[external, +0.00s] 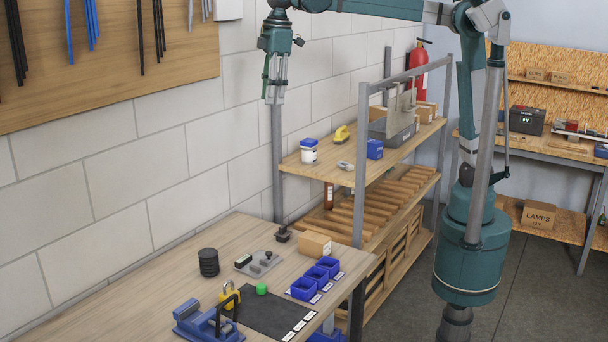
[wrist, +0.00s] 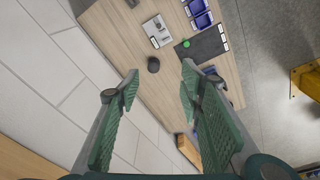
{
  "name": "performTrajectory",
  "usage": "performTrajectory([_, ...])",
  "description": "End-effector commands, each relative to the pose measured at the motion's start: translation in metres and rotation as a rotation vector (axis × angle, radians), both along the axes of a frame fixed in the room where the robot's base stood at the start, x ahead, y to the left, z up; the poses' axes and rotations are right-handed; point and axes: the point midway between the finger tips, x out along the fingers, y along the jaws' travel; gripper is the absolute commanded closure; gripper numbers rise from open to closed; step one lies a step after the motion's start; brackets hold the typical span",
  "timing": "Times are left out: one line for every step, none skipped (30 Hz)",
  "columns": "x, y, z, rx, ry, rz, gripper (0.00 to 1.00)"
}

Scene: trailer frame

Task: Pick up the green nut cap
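The green nut cap (external: 262,289) is a small round green piece on the wooden workbench, at the back edge of the black mat. It also shows in the wrist view (wrist: 186,43), beyond my fingertips and small. My gripper (external: 274,98) hangs pointing down, high above the bench and well apart from the cap. In the wrist view my gripper (wrist: 158,85) has its two green pads wide apart with nothing between them.
A black mat (external: 270,318), a blue vise (external: 200,322), a yellow padlock (external: 230,292), a black cylinder (external: 208,262), a grey plate with parts (external: 259,263) and blue bins (external: 303,288) surround the cap. A wooden shelf rack (external: 400,155) stands behind.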

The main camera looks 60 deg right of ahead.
Motion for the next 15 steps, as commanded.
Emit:
performTrajectory([-0.004,0.018,-0.005,-0.008,0.006,0.023,0.62])
performTrajectory([-0.006,0.027,-0.007,-0.011,0.010,0.036,0.62])
performTrajectory([-0.009,0.039,-0.011,-0.018,0.016,0.053,0.62])
performTrajectory([-0.012,0.048,-0.013,-0.023,0.020,0.067,0.62])
performTrajectory([-0.014,0.056,-0.015,-0.028,0.024,0.079,0.62])
performTrajectory([-0.018,0.068,-0.019,-0.035,0.029,0.096,0.62])
performTrajectory([-0.021,0.077,-0.021,-0.039,0.033,0.108,0.62])
performTrajectory([-0.023,0.084,-0.024,-0.043,0.036,0.118,0.62])
performTrajectory([-0.027,0.093,-0.026,-0.049,0.040,0.132,0.62])
performTrajectory([-0.030,0.100,-0.029,-0.053,0.044,0.142,0.62])
performTrajectory([-0.032,0.106,-0.030,-0.057,0.046,0.150,0.62])
performTrajectory([-0.035,0.113,-0.033,-0.060,0.049,0.161,0.62])
performTrajectory([-0.037,0.118,-0.034,-0.063,0.051,0.168,0.62])
performTrajectory([-0.039,0.123,-0.036,-0.066,0.054,0.176,0.62])
performTrajectory([-0.042,0.130,-0.038,-0.070,0.056,0.186,0.62])
